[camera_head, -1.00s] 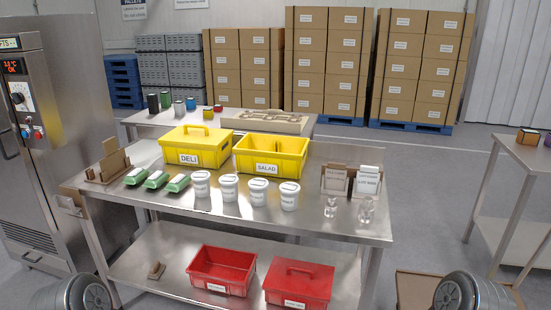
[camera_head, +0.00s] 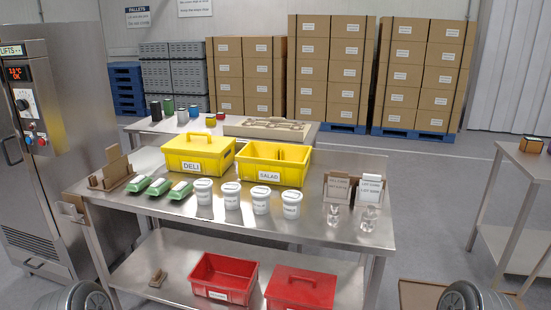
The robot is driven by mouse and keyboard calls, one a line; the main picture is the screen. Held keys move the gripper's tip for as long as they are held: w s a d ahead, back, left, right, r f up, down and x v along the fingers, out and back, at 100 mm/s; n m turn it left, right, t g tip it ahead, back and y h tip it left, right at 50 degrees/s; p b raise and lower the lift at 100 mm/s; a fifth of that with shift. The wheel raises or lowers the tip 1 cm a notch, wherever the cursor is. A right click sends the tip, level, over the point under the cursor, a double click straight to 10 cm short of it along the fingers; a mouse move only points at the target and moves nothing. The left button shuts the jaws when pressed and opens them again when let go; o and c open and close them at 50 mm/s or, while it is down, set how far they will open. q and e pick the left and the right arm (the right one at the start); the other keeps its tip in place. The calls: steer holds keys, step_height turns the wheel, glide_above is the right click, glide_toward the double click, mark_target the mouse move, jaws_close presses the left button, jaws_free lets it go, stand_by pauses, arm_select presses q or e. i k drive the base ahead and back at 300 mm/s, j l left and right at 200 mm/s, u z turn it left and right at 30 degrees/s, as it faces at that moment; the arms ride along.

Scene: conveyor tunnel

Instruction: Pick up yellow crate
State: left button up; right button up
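Two yellow crates stand side by side at the back of the steel table (camera_head: 150,212). The left yellow crate (camera_head: 198,153), labelled DELI, has a lid with a handle. The right yellow crate (camera_head: 271,163), labelled SALAD, is open at the top, with a divider showing inside. Neither of my grippers shows; only rounded grey parts of mine are at the bottom left and bottom right edges, well away from the crates.
Several white tubs (camera_head: 231,196), green packs (camera_head: 160,186), a wooden holder (camera_head: 112,171), card stands (camera_head: 370,190) and clear glasses (camera_head: 366,218) are on the table. Red crates (camera_head: 224,277) sit on the lower shelf. A side table (camera_head: 527,160) stands right, a steel cabinet (camera_head: 75,130) left.

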mark_target(257, 162)
steer(key=i+j+z, duration=0.15)
steer(key=j+z, duration=0.25)
steer(key=i+j+z, duration=0.1)
steer(key=j+z, duration=0.65)
steer(key=j, duration=0.15)
